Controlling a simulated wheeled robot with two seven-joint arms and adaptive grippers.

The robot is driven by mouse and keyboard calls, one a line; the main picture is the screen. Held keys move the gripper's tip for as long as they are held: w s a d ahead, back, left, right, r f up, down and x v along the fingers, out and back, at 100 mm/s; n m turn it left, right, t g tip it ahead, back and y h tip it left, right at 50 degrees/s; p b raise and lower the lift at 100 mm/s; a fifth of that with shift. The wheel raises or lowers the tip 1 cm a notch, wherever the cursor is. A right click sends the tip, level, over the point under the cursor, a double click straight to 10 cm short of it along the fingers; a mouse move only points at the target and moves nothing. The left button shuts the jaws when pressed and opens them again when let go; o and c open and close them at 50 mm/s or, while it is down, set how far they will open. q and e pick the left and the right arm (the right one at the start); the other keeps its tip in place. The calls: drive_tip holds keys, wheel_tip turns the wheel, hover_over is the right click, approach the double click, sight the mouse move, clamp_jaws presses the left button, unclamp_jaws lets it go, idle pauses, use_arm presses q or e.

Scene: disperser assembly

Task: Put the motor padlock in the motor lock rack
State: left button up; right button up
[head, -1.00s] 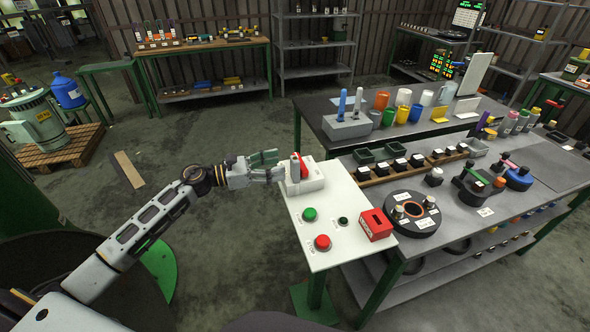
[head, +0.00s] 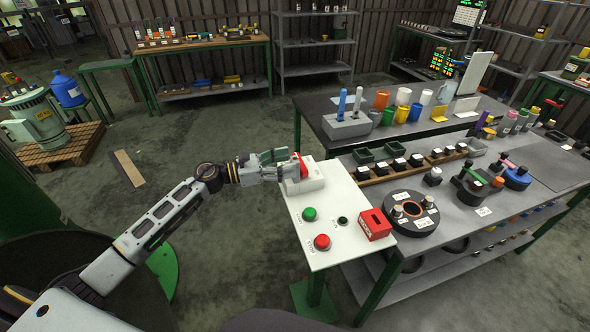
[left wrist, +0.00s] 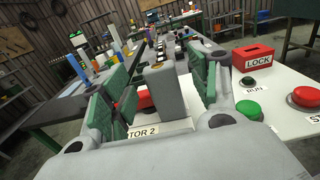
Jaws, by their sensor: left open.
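My left gripper (head: 284,163) is open at the white block (head: 306,184) on the far end of the white panel. In the left wrist view its green-padded fingers (left wrist: 168,68) stand on either side of a grey upright piece (left wrist: 166,98), with gaps visible. A red part (head: 301,168) sits at this block, partly hidden by the gripper. It also shows behind the grey piece in the left wrist view (left wrist: 145,99). I cannot tell whether it is the padlock. A red box (head: 375,224), marked LOCK in the left wrist view (left wrist: 254,58), stands on the panel's right edge. My right gripper is not in view.
The white panel (head: 334,203) also bears a green button (head: 309,214), a small dark green RUN button (head: 342,221) and a red button (head: 322,242). A grey bench (head: 450,228) with discs and parts stands to the right.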

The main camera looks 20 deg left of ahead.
sight(292, 161)
use_arm(q)
drive_tip(key=shift+w+d+r+p, duration=0.2)
drive_tip(key=shift+w+d+p, duration=0.15)
drive_tip(key=shift+w+d, duration=0.25)
drive_tip(key=shift+x, duration=0.9)
drive_tip(key=shift+s+f, duration=0.1)
drive_tip(key=shift+f, duration=0.05)
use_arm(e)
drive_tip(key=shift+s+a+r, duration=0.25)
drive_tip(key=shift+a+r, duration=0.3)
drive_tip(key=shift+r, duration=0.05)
use_arm(q)
drive_tip(key=c, duration=1.2)
